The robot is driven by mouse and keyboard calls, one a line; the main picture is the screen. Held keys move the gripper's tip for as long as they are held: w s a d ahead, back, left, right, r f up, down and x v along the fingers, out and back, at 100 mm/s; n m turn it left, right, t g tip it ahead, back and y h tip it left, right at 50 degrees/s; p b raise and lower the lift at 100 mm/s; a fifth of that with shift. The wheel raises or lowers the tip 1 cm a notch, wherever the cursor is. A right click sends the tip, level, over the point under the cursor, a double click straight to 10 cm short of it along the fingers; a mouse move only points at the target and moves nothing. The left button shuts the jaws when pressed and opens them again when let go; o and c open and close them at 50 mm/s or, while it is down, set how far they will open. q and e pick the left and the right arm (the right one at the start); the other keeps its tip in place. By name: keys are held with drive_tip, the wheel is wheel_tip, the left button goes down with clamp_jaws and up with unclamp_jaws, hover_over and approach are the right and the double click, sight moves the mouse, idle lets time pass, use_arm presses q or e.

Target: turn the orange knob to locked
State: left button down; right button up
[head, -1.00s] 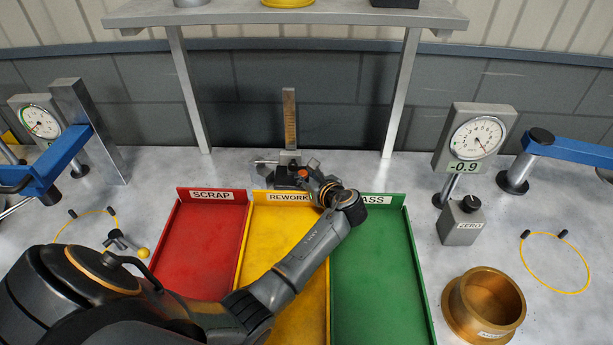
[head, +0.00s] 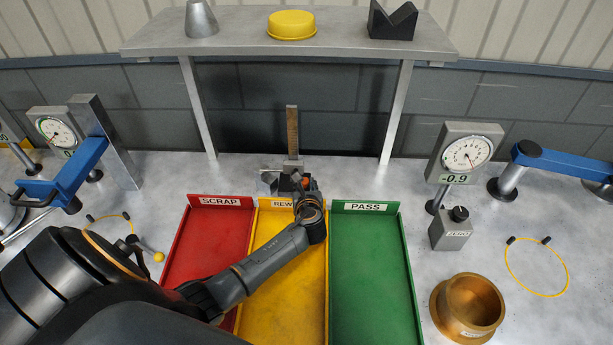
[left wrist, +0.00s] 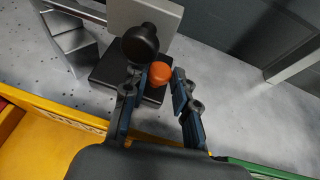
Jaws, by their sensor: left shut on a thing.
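The orange knob (left wrist: 160,73) is a small rounded cap low on the dark base of a height gauge (head: 292,135), beside a larger black knob (left wrist: 140,43). The gauge stands upright behind the yellow REWORK tray. My left gripper (left wrist: 157,82) has one finger on each side of the orange knob at the fingertips and is shut on it. In the head view my left gripper (head: 304,192) is at the gauge's base and partly hides it. I cannot read any lock marking. My right gripper is not in view.
A red SCRAP tray (head: 205,240), the yellow REWORK tray (head: 290,300) and a green PASS tray (head: 368,260) lie in front. A shelf (head: 345,42) spans above the gauge on two legs. A dial gauge (head: 462,155) and a brass ring (head: 468,308) stand right.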

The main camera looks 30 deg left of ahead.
use_arm(q)
drive_tip(key=shift+s+a+m+t+h+p, duration=0.15)
drive_tip(key=shift+m+t+h+p, duration=0.25)
drive_tip(key=shift+m+h+p, duration=0.25)
drive_tip(key=c, duration=1.1)
unclamp_jaws()
drive_tip(key=v, duration=1.2)
drive_tip(key=shift+f, duration=0.1)
